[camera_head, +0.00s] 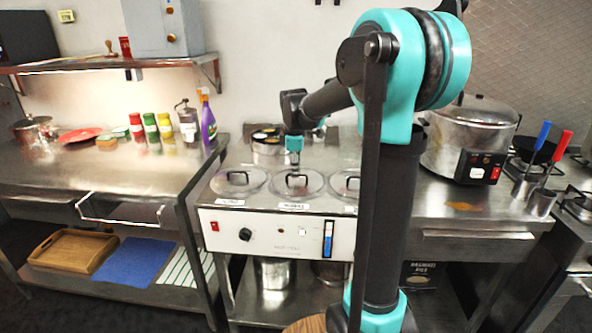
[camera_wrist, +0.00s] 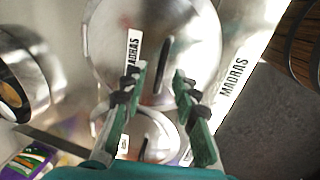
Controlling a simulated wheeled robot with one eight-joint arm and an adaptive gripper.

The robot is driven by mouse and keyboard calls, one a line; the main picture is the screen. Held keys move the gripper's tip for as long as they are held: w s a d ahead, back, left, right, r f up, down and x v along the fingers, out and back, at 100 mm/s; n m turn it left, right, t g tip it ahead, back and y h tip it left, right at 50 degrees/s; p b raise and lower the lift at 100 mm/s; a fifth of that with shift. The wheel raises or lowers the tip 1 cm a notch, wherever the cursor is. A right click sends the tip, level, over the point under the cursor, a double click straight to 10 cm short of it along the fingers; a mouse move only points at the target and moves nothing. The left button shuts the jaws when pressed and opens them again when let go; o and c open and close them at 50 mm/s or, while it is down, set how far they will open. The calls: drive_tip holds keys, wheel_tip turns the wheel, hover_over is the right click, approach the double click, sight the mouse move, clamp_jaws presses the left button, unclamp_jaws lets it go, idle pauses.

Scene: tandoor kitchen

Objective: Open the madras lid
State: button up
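The madras lid (camera_wrist: 198,38) is a round, shiny lid with a dark bar handle (camera_wrist: 164,58) and a white label reading MADRAS. In the head view, the middle lid (camera_head: 311,186) of the row sits flat on the warmer, below my gripper (camera_head: 294,161). In the wrist view, my gripper (camera_wrist: 160,80) has its two green fingers spread, with the handle showing in the gap between them. I cannot tell whether the fingertips reach down to the handle. A second MADRAS label (camera_wrist: 233,78) is on the warmer's front edge.
The warmer (camera_head: 266,234) has a left lid (camera_head: 240,181) and a right lid (camera_head: 345,184) beside the middle one. Metal containers (camera_head: 267,142) stand behind the lids. A large pot (camera_head: 468,136) stands to the right. The left counter (camera_head: 100,172) has open room at its front.

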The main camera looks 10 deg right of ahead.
drive_tip(key=shift+c, duration=0.4)
clamp_jaws()
drive_tip(key=shift+r, duration=0.1)
